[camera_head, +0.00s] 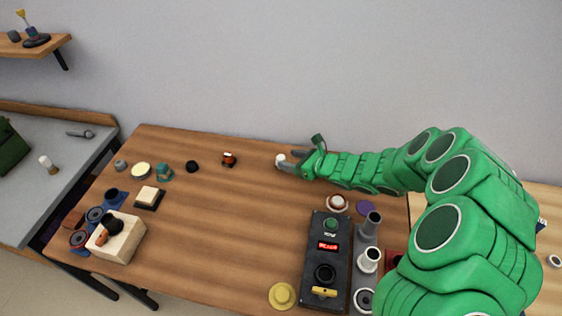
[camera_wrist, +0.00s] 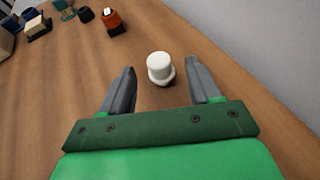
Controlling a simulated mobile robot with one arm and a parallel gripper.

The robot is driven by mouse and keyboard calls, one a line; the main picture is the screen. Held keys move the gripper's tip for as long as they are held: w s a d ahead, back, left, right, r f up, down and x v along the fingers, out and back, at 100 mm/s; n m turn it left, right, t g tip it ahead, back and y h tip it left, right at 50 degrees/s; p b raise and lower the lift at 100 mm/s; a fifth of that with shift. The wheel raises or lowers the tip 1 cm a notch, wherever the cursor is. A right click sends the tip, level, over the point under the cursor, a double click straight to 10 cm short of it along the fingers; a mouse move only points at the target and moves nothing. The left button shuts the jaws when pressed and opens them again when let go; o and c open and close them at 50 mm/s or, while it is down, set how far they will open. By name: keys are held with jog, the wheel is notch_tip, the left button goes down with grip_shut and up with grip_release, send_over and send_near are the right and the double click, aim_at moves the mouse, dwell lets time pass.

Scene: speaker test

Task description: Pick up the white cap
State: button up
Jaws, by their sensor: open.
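The white cap (camera_wrist: 159,66) stands upright on the wooden table in the wrist view, a short rounded cylinder on a wider base. It lies just ahead of my gripper (camera_wrist: 158,78), roughly centred between the two grey fingers. The fingers are spread apart and hold nothing. In the head view the white cap (camera_head: 280,158) shows as a small white spot at the tips of my gripper (camera_head: 281,164), near the back edge of the table. Part of it is hidden there by a finger.
An orange and black piece (camera_head: 229,159) and a black knob (camera_head: 192,166) stand to the left. A dark control box (camera_head: 316,262) with a green button stands at the front right, beside grey and white cylinders. The table's middle is clear. The wall is close behind.

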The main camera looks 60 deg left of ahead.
aim_at(282, 157)
jog(key=shift+x, duration=3.35)
jog(key=shift+s, duration=0.1)
jog(key=c, duration=1)
jog(key=shift+r, duration=0.15)
